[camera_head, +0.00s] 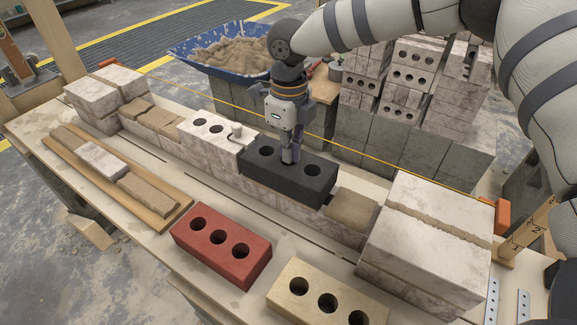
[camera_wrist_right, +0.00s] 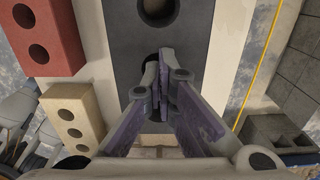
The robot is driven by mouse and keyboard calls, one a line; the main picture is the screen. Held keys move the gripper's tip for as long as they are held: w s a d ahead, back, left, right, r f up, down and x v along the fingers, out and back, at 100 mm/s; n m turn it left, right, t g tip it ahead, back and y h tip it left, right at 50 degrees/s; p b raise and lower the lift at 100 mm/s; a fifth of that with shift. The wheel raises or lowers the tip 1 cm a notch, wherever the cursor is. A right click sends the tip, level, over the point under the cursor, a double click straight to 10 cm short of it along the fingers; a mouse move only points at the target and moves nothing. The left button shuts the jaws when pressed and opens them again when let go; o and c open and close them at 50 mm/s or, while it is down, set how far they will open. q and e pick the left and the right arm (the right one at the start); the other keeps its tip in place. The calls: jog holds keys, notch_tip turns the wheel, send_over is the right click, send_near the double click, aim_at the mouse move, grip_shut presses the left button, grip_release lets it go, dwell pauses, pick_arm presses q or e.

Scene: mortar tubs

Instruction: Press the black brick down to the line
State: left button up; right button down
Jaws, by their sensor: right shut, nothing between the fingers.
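The black brick (camera_head: 287,184) lies in the low wall, between a pale brick (camera_head: 214,133) on its left and a mortar bed (camera_head: 351,209) on its right. It also fills the middle of the right wrist view (camera_wrist_right: 124,40). My right gripper (camera_head: 288,160) is shut and empty, pointing down at the brick's top around its middle hole. Its fingertips (camera_wrist_right: 160,62) hide part of that hole; I cannot tell whether they touch the brick. The yellow line (camera_head: 369,152) runs behind the brick; their exact heights are hard to compare. My left gripper is not in view.
A red brick (camera_head: 221,262) and a cream brick (camera_head: 283,310) lie on the bench in front. Pale end blocks (camera_head: 425,260) stand at the right. Brick stacks (camera_head: 395,130) and a blue mortar tub (camera_head: 190,50) are behind.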

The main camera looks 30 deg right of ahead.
jog(key=shift+s+d+f, duration=0.1)
jog(key=shift+d+f, duration=0.1)
jog(key=shift+f, duration=0.05)
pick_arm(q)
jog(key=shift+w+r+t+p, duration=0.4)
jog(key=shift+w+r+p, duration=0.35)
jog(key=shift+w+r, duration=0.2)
pick_arm(e)
jog(key=shift+a+r, duration=0.1)
jog(key=shift+r, duration=2.5)
